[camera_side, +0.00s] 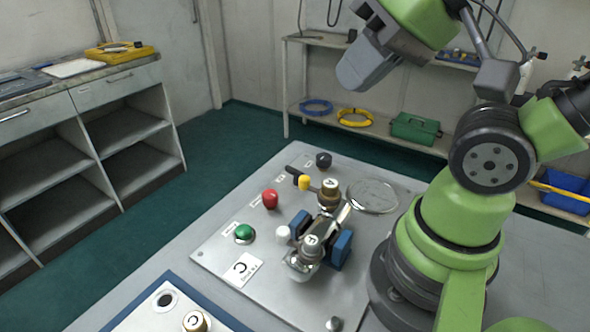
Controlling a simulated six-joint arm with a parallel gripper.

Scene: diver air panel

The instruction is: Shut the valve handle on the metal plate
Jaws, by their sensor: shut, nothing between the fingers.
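The metal plate (225,215) lies in the middle of the view, with a valve assembly on it. A second brass-topped fitting (310,246) stands nearer the camera, with blue parts (341,250) on either side of the metal body. I cannot tell for certain which part is the valve handle. My gripper (352,82) is shut and empty, high above the far side of the plate and apart from everything on it.
Red (270,198), green (243,233), yellow (304,182), white (282,235) and black (323,159) knobs stand around the valve. A round clear-looking disc (372,196) lies to its right. A blue-edged panel (165,299) is at the front. Shelves (85,150) stand left.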

